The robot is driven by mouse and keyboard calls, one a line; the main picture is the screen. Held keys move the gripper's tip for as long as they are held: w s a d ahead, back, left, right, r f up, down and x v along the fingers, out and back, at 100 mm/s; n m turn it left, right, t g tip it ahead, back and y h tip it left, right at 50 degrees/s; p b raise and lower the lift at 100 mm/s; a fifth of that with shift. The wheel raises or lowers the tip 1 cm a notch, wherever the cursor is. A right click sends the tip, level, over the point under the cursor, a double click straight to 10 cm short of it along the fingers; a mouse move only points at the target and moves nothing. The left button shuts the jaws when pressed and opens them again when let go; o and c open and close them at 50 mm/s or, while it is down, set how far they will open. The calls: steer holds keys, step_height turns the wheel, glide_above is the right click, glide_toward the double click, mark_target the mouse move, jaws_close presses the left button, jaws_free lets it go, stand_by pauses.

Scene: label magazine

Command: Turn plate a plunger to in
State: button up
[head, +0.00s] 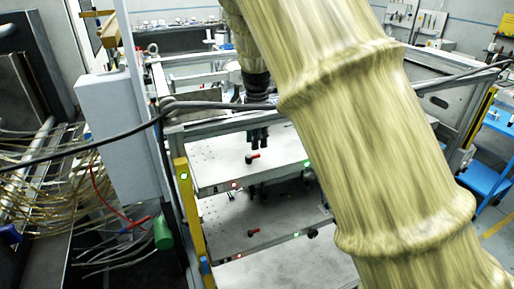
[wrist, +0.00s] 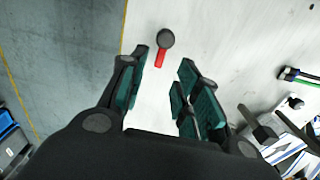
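A plunger with a red handle and a dark round knob (wrist: 166,39) lies on a pale plate (wrist: 225,35) in the wrist view, just beyond my fingertips and roughly between their lines. In the head view a red-handled plunger (head: 252,158) sits on the upper plate (head: 215,176), and a similar one (head: 253,232) sits on the lower plate (head: 222,222). No lettering shows which is plate a. My gripper (head: 261,146) points down above the upper plate, close to its plunger. In the wrist view its green-padded fingers are apart with nothing held between them.
A metal frame with a yellow post (head: 188,215) stands left of the plates. A dark cable (head: 120,133) crosses in front. Cables with green and black ends (wrist: 298,76) lie right in the wrist view. My arm hides the plates' right side.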

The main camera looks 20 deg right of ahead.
step_height(320, 180, up, 7)
steer(key=shift+r, duration=0.15)
steer(key=shift+w, duration=0.1)
stand_by(0.5)
